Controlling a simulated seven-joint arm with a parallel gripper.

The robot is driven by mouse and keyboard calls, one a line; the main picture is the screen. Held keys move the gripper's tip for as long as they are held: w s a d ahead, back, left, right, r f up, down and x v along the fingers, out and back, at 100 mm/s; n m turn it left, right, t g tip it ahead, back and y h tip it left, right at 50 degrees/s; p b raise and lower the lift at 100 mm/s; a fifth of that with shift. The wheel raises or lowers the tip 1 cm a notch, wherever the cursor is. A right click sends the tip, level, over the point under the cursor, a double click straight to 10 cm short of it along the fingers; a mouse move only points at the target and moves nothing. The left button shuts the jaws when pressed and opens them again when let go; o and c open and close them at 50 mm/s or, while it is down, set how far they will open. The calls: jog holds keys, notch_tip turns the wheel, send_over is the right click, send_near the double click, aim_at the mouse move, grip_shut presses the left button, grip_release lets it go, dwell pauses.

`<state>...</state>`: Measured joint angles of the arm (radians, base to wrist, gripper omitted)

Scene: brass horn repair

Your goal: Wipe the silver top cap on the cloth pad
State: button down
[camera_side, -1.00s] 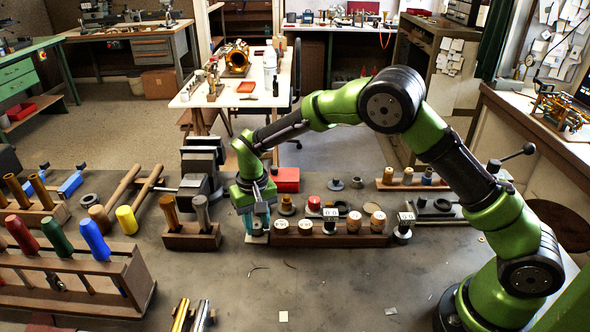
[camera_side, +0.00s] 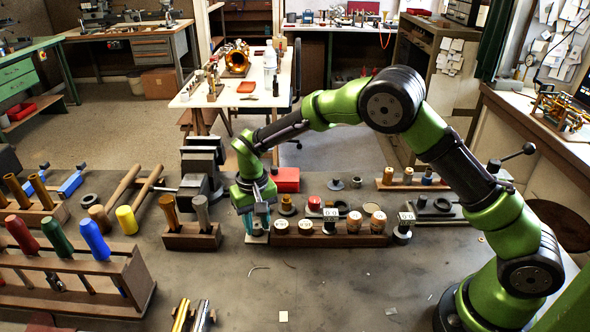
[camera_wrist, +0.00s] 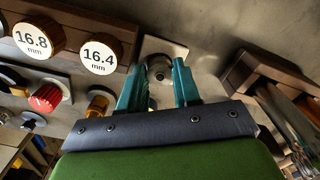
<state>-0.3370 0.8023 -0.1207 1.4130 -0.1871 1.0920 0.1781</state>
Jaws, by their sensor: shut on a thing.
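My gripper (camera_side: 257,222) points down at the left end of the wooden gauge block, with its teal fingers close over the cloth pad (camera_side: 250,239). In the wrist view, my gripper (camera_wrist: 160,78) has one finger on each side of the small silver top cap (camera_wrist: 160,67) and is shut on it. The pale square cloth pad (camera_wrist: 180,50) lies right beneath the cap in that view. I cannot tell whether the cap touches the pad. In the side view the fingers mostly hide the cap.
The gauge block (camera_side: 345,240) with several labelled plugs stands just right of my gripper. A wooden holder (camera_side: 190,238) with two upright tools stands to the left. A vise (camera_side: 203,165) and a red box (camera_side: 286,180) are behind. The bench in front is mostly clear.

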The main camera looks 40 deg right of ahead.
jog(key=shift+f, duration=0.15)
jog(key=shift+w+a, duration=0.1)
jog(key=shift+w+a, duration=0.25)
jog(key=shift+s+d, duration=0.1)
dwell(0.3)
jog(key=shift+s+d, duration=0.65)
jog(key=shift+s, duration=0.05)
jog(key=shift+w+a, duration=0.1)
jog(key=shift+w, duration=0.05)
jog(key=shift+w+a, duration=0.6)
jog(key=shift+s+d, duration=0.1)
jog(key=shift+s, duration=0.05)
jog(key=shift+s+d+f, duration=0.1)
jog(key=shift+s+d, duration=0.45)
jog(key=shift+d, duration=0.05)
